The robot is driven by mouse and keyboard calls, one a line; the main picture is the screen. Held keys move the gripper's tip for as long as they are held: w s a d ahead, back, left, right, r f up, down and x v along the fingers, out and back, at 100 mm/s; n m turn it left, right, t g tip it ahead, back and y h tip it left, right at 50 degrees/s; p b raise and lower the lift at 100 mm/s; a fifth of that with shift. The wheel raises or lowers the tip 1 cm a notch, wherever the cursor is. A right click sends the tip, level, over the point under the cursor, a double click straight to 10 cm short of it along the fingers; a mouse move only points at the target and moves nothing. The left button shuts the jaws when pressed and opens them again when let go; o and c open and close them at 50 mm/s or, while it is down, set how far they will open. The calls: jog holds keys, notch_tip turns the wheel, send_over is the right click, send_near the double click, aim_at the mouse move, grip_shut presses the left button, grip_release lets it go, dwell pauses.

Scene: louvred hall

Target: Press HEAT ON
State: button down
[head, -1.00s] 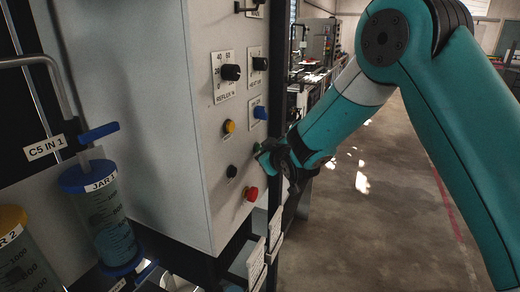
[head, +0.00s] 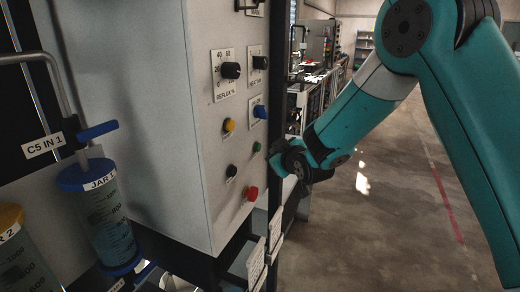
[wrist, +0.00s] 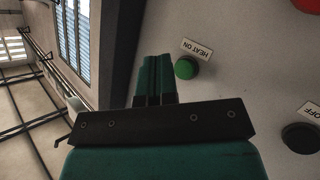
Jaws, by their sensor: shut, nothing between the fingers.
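The green HEAT ON button (wrist: 186,68) stands on the grey panel in the wrist view, beside its white HEAT ON label (wrist: 197,48). It also shows in the head view (head: 257,147) as a small green button. My gripper (wrist: 157,62) is shut and empty. In the wrist view its fingertips lie just left of the button. In the head view my gripper (head: 272,160) is to the right of the button, apart from it. I cannot tell the exact distance from the fingertips to the panel.
A black OFF button (wrist: 300,138) is at the lower right of the wrist view. In the head view, yellow (head: 229,125), black (head: 231,171) and red (head: 251,194) buttons, a blue knob (head: 261,112) and a REFLUX dial (head: 231,70) share the panel. Open floor lies to the right.

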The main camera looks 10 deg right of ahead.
jog(key=s+d, duration=0.1)
jog(key=s+d+b, duration=0.1)
jog(key=d, duration=0.1)
jog(key=shift+s, duration=0.15)
dwell(0.5)
jog(key=s+a+r+m+g+y, duration=0.15)
jog(key=s+a+g, duration=0.25)
jog(key=s, duration=0.6)
jog(key=s+a+r+n+g+y, duration=0.1)
jog(key=s+a+r+g, duration=0.25)
jog(key=s, duration=0.55)
jog(key=s+d+g+h, duration=0.1)
jog(key=s+g, duration=0.6)
jog(key=s, duration=1.1)
jog(key=shift+s+d+r, duration=0.15)
jog(key=shift+d+r, duration=0.1)
jog(key=shift+d, duration=0.05)
